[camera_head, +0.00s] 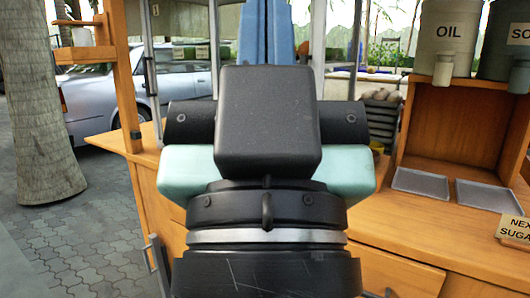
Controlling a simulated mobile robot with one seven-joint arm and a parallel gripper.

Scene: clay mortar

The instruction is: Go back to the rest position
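My arm's end (268,125), black with pale mint side parts, fills the middle of the head view. I see it from behind, with a dark box-shaped housing facing me. It is in front of the wooden stall. My gripper's fingers are hidden behind these parts, so I cannot see whether they are open or hold anything. No held object shows.
A wooden counter (390,218) runs across the right, with two grey trays (421,183) and a sugar sign (514,229). An OIL canister (445,35) stands on the shelf box above. A wooden post (124,85) rises at left. Paved ground (70,230) is clear at left.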

